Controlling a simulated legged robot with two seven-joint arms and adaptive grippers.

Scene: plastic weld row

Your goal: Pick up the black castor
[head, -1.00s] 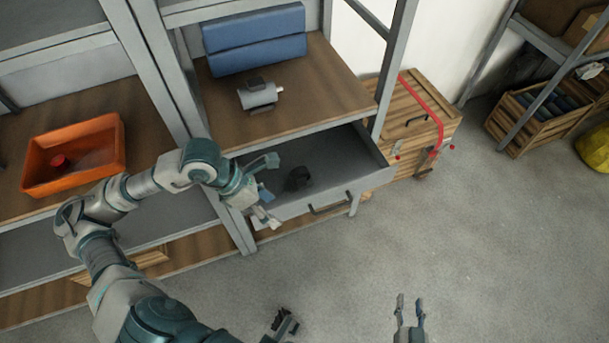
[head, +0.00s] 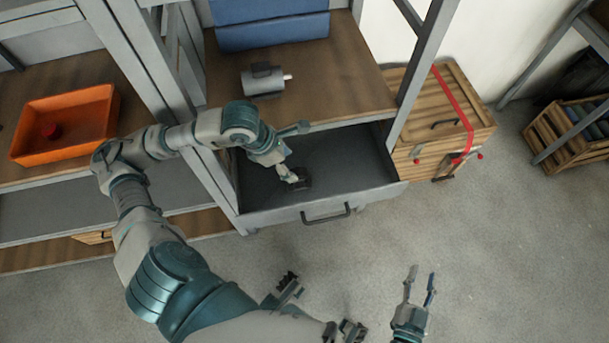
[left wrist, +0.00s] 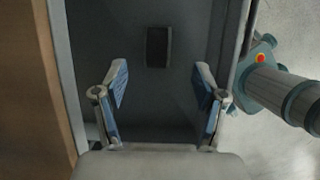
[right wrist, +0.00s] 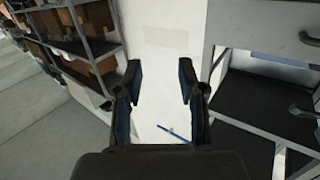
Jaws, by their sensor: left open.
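The black castor (head: 304,180) lies on the floor of the open grey drawer (head: 270,215). In the left wrist view it is a dark block (left wrist: 157,47) beyond the fingertips, near the top middle. My left gripper (head: 291,153) is over the drawer, with one finger partly covering the castor in the head view. Its fingers are spread and empty in the left wrist view (left wrist: 160,85). My right gripper (head: 420,286) is open and empty over the floor, away from the drawer; its spread fingers also show in the right wrist view (right wrist: 160,82).
A grey motor (head: 263,80) and blue boxes (head: 270,30) sit on the wooden shelf above the drawer. An orange bin (head: 68,125) with a red item (head: 51,130) stands at left. A wooden crate (head: 440,120) stands right of the drawer. The floor in front is clear.

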